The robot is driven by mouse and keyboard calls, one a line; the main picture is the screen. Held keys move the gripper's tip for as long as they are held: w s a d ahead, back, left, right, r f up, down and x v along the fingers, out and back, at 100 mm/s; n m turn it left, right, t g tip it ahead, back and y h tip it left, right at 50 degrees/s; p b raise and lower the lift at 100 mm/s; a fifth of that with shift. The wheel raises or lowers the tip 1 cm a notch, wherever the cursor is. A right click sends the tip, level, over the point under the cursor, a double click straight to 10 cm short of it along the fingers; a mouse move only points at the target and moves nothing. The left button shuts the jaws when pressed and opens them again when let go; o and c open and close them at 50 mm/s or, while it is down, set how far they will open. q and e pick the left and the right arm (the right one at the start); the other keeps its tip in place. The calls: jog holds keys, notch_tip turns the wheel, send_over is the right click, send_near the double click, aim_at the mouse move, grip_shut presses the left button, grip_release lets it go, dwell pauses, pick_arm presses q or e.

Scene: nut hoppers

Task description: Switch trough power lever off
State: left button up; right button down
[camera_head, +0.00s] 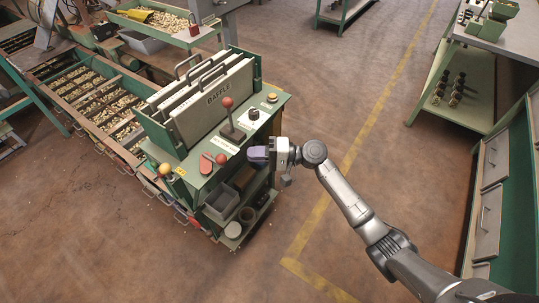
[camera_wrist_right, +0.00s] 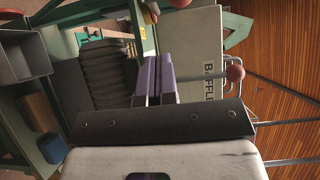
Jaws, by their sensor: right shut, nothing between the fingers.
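A control panel (camera_head: 190,180) on the green machine carries a lever with a red ball (camera_head: 227,102) on a dark upright stick. Nearer the front edge is a red lever with a red ball (camera_head: 221,158) beside a red plate (camera_head: 205,164). I cannot tell from the labels which is the trough power lever. My right gripper (camera_head: 257,154), with purple fingers, is shut and empty, just right of the front red ball and apart from it. The fingers also show in the wrist view (camera_wrist_right: 156,78), pointing toward the panel. My left gripper is not in view.
Upright panels marked BAFFLE (camera_head: 215,98) stand behind the levers. A black dial (camera_head: 253,114), a yellow button (camera_head: 272,97) and an orange knob (camera_head: 165,168) share the panel. Grey bins (camera_head: 222,201) sit below. Nut troughs (camera_head: 95,95) lie left.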

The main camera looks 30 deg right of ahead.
aim_at(209, 160)
jog(key=a, duration=0.6)
jog(key=shift+w, duration=0.4)
jog(key=shift+a, duration=0.1)
